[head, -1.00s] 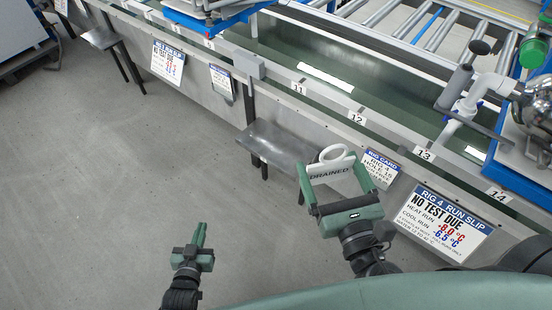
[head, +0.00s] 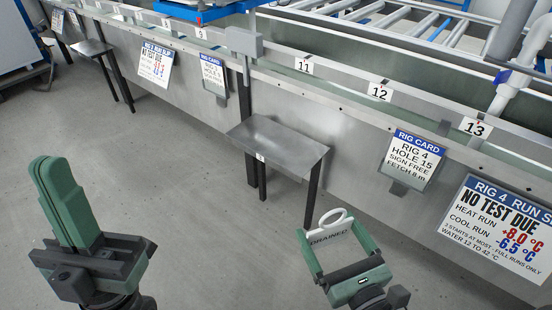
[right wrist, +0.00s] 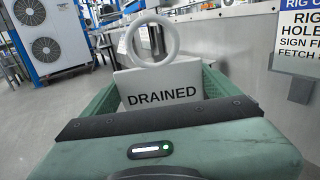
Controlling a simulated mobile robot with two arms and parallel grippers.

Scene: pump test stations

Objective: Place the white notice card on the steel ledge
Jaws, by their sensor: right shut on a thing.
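The white notice card (head: 328,236) reads DRAINED and has a white ring on top. My right gripper (head: 331,240) is shut on it, a finger at each side, and holds it upright in the air. In the right wrist view the card (right wrist: 160,88) stands between the green fingers. The steel ledge (head: 285,142) is a bare grey shelf on dark legs against the bench front. It lies beyond and left of the card, with a clear gap between them. My left gripper (head: 55,185) is at the lower left, fingers together and empty.
A rig card (head: 410,158) and a run slip (head: 500,225) hang on the bench front right of the ledge. Numbered holes run along the bench rail (head: 340,83). Another small ledge (head: 91,47) stands at the far left. The grey floor (head: 170,150) is open.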

